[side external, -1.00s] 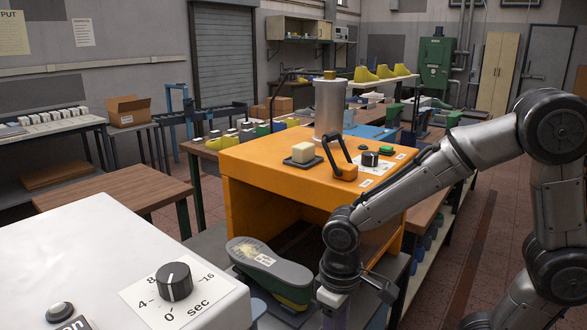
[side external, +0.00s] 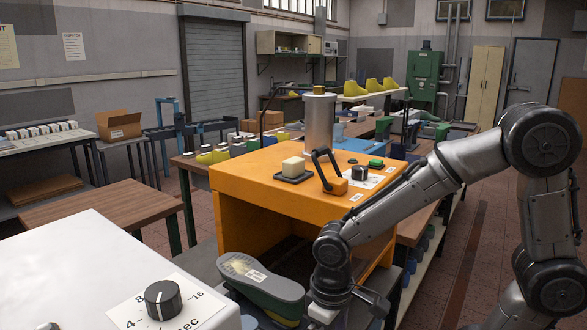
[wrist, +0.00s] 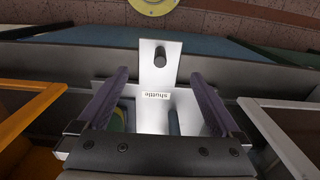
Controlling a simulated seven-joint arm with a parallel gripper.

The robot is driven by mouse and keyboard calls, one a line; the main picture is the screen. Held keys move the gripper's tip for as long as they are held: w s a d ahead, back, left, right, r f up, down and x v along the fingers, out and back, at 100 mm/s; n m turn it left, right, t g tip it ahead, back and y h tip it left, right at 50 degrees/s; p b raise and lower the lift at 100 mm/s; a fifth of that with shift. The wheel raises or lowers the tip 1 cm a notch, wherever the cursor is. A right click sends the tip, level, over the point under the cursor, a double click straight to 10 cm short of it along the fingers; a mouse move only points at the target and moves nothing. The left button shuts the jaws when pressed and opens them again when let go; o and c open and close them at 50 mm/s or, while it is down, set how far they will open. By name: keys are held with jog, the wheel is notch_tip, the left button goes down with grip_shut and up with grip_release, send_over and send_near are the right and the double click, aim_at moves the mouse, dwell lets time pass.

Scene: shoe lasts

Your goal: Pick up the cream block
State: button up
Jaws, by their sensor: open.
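The cream block (side external: 293,167) sits on a small dark tray (side external: 292,177) on top of the orange machine (side external: 236,188), left of the black handle, in the side view. My gripper hangs low in front of the orange machine, below and to the right of the block; its fingertips are cut off by the lower picture edge. In the wrist view my gripper (wrist: 163,85) is open and empty, with two purple-grey fingers apart. Beyond and between them shows a metal plate labelled "shuttle" (wrist: 153,80) with a dark peg. The block does not show in the wrist view.
A black handle (side external: 322,165) on an orange mount and a black knob (side external: 359,173) stand near the block. A grey cylinder (side external: 319,122) rises behind it. A shoe-sole-shaped piece (side external: 262,275) lies left of my gripper. A white machine (side external: 85,265) fills the front left.

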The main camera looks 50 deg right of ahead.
jog(key=shift+s+d, duration=0.1)
jog(key=shift+s, duration=0.2)
jog(key=w+a+r+n, duration=0.1)
jog(key=w+r+n, duration=0.1)
jog(key=w+r, duration=0.35)
notch_tip(320, 180, up, 32)
jog(key=m+t, duration=0.1)
jog(key=t, duration=0.4)
send_over(297, 160)
jog(key=s+a, duration=0.4)
jog(key=s, duration=0.1)
jog(key=d+m, duration=0.1)
jog(key=d, duration=0.3)
jog(key=shift+g, duration=0.3)
jog(key=x, duration=1.4)
jog(key=shift+s+f, duration=0.1)
